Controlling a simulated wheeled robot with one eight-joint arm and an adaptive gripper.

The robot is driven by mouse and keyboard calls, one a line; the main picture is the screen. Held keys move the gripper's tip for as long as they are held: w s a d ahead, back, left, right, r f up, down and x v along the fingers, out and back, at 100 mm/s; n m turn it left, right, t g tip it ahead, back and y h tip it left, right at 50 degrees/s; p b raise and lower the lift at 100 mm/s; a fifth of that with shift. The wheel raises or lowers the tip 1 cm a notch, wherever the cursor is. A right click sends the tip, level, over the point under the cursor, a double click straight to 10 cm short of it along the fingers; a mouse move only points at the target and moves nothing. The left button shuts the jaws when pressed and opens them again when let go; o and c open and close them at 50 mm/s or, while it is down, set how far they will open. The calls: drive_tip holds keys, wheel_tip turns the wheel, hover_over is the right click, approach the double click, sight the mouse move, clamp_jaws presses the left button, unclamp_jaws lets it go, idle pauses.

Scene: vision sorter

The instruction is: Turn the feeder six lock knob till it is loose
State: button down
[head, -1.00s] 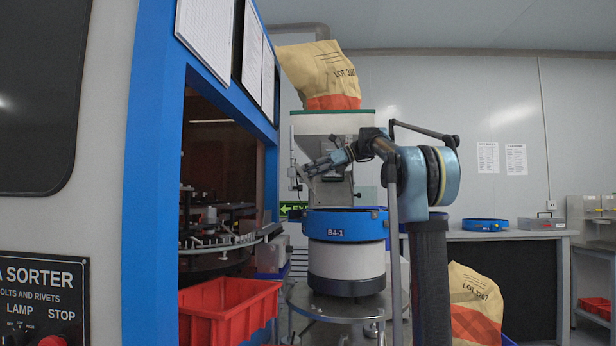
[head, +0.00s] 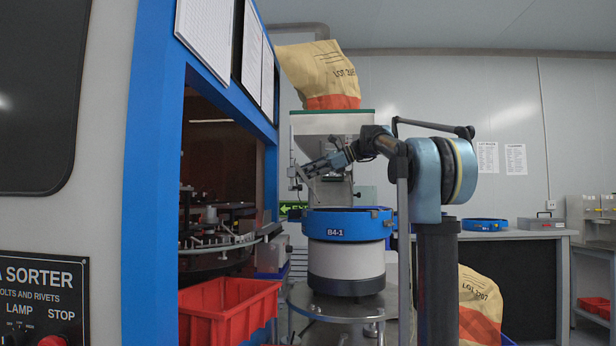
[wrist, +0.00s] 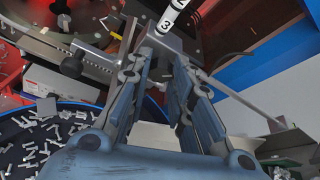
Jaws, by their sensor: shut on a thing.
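My gripper (head: 303,172) reaches left beside the metal hopper stand, above the blue-rimmed bowl feeder marked B4-1 (head: 336,232). In the wrist view, the fingers of my gripper (wrist: 163,50) are closed around a small grey piece at their tips, which I take to be the lock knob. The fingers hide most of it, so its shape and turn angle cannot be told. A white rod with black bands and a 3 (wrist: 168,20) rises just beyond the tips. A separate black knob (wrist: 72,67) on a shaft stands left of the fingers, apart from them.
The bowl with loose bolts (wrist: 35,135) lies under the left finger. The blue sorter frame (head: 155,180) is at left, with a red bin (head: 228,310) below. A bench (head: 500,234) stands at right. A sack (head: 320,75) sits on the hopper.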

drive_tip(key=shift+n+t, duration=0.4)
drive_tip(key=shift+n, duration=0.2)
drive_tip(key=c, duration=1.7)
unclamp_jaws()
drive_tip(key=shift+w, duration=0.1)
drive_tip(key=v, duration=1.2)
drive_tip(key=shift+f, duration=0.2)
